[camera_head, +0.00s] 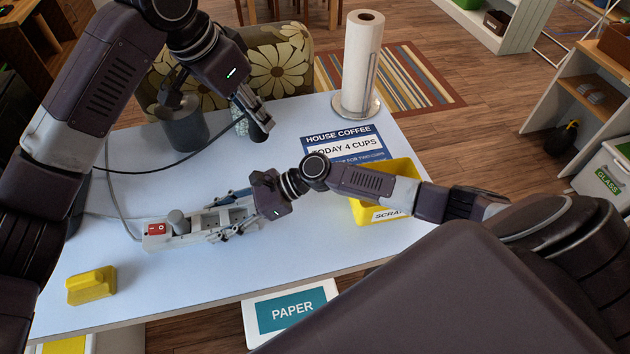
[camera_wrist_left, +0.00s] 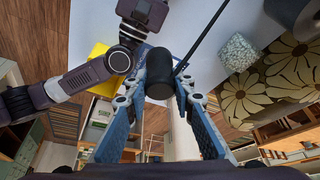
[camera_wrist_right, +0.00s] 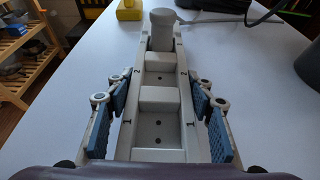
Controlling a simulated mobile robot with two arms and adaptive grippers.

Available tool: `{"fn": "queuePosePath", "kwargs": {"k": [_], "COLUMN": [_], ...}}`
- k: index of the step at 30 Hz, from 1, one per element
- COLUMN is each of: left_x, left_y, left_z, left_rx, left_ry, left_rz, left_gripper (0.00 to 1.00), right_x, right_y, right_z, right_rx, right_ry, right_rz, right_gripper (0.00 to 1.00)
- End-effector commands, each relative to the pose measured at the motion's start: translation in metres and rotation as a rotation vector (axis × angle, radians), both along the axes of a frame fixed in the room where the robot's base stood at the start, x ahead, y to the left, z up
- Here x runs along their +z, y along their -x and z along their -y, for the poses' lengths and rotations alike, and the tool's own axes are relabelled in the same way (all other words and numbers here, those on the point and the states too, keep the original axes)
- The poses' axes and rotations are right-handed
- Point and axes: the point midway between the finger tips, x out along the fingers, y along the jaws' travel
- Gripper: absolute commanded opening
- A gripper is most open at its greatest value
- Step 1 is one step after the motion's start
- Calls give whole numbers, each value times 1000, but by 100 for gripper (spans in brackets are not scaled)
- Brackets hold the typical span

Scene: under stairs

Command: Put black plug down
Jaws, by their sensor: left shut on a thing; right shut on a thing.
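My left gripper (camera_head: 256,113) is shut on the black plug (camera_wrist_left: 157,75), a dark cylinder between its blue finger pads in the left wrist view. In the head view it holds the black plug (camera_head: 261,133) above the back of the table. A black cable runs from there to the left. My right gripper (camera_head: 225,225) is shut on the grey power strip (camera_head: 205,222). In the right wrist view the power strip (camera_wrist_right: 158,105) lies between the fingers, with empty sockets marked 1 and 2. A grey plug (camera_wrist_right: 162,30) stands in the socket beyond them.
A dark grey cylinder (camera_head: 184,128) and a speckled cup (camera_head: 241,124) stand at the back. A paper towel roll (camera_head: 360,65), house coffee sign (camera_head: 344,144) and yellow scrap bin (camera_head: 402,170) are on the right. A yellow block (camera_head: 91,286) lies front left. The table's front middle is clear.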

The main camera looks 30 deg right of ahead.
Motion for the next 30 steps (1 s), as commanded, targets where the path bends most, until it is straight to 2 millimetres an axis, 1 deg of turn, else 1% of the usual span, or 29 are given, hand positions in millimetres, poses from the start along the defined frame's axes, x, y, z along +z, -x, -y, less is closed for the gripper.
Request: {"fn": "queuePosePath", "kwargs": {"k": [1,5,6,8,9,12,15,18,21,27,30], "left_x": [-9,-32,-45,-63,-73,-95,-109,-117,-130,-163,-176], "left_y": [13,48,59,77,89,115,134,146,144,145,144], "left_z": [8,28,28,31,33,36,36,36,32,31,31], "left_rx": [-19,-59,-79,-114,-138,-188,-228,-251,-241,-239,-240], "left_ry": [2,2,1,1,2,2,3,3,-2,-2,-2], "left_rz": [-4,-4,-7,-8,-8,-5,-2,-2,-1,-3,-2], "left_gripper": [0,0,0,0,0,0,0,0,0,0,0], "right_x": [-1,-1,-1,-1,-1,0,0,0,0,0,0], "right_y": [0,0,-1,-1,-1,0,0,0,0,0,0], "right_z": [1,1,1,1,1,1,1,0,0,0,0], "right_rx": [-2,-2,-2,-2,-2,-2,-2,-2,-1,-1,-1], "right_ry": [2,2,2,2,2,1,1,1,1,1,1], "right_rz": [-1,-1,-1,-1,-1,0,0,0,0,0,0], "right_gripper": [0,0,0,0,0,0,0,0,0,0,0]}}
